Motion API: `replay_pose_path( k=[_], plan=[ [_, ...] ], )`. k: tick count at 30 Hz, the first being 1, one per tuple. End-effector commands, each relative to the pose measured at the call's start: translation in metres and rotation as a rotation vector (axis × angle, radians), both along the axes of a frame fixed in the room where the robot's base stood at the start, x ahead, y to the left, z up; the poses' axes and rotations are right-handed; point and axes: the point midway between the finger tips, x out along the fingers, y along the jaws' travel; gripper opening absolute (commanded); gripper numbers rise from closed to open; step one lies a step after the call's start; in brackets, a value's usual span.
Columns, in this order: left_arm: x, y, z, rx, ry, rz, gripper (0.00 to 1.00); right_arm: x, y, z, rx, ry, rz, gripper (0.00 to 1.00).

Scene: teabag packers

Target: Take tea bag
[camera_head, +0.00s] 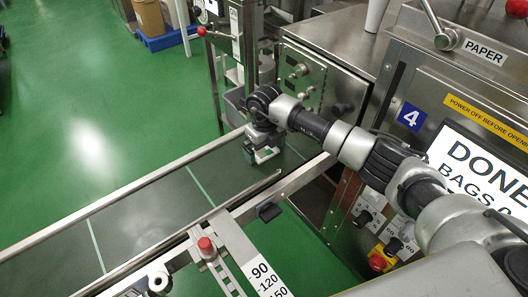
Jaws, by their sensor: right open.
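I cannot make out any tea bag in the head view. My right gripper (262,156) hangs pointing down over the far end of the green conveyor belt (150,218), between its metal side rails. It is open, with nothing visible between its fingers. The area right beneath and behind it is partly hidden by the gripper and wrist. My left gripper is not in view.
A machine (318,82) with knobs stands behind my right arm. At right, another machine has a "DONE" screen (480,165), a lever (440,30) and an emergency stop (382,258). A rail bracket bears a red knob (205,244).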

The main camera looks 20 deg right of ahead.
Motion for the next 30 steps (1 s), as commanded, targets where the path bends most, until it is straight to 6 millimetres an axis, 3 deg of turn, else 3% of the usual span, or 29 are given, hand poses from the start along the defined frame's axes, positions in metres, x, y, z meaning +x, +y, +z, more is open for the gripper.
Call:
replay_pose_path(
  k=[6,14,30],
  plan=[
    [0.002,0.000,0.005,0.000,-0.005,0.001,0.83,0.000,0.000,-0.001,0.001,-0.002,0.001,1.00],
    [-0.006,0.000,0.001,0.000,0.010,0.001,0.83,0.000,0.000,-0.001,0.001,-0.002,0.001,0.61],
    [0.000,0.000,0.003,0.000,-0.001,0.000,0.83,0.000,0.000,0.000,0.001,-0.002,0.000,0.58]
  ],
)
